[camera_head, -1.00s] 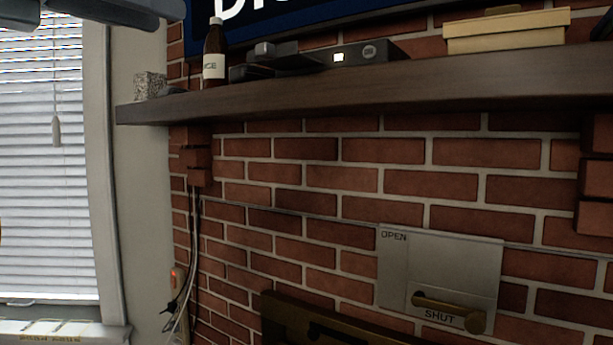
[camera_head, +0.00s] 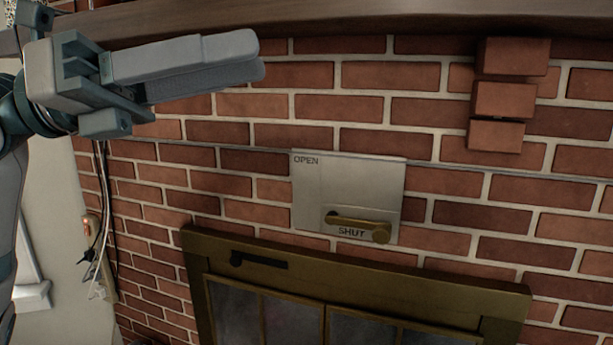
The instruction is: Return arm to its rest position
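My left gripper (camera_head: 258,58) comes in from the left at the upper left of the head view. Its two grey fingers lie close together, pointing right, with nothing seen between them. It is in front of the brick wall, just below the mantel, and up and left of the damper plate. The damper plate (camera_head: 385,180) is a pale metal panel marked OPEN and SHUT. Its brass handle (camera_head: 352,222) lies along the bottom by the word SHUT. The gripper is apart from the handle. My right gripper is not in view.
The wooden mantel (camera_head: 450,20) runs across the top. Brick blocks (camera_head: 505,98) jut from the wall at right. The brass-framed fireplace (camera_head: 400,275) with glass doors stands below. Cables and an outlet strip (camera_head: 97,240) are at left. The space before the plate is clear.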

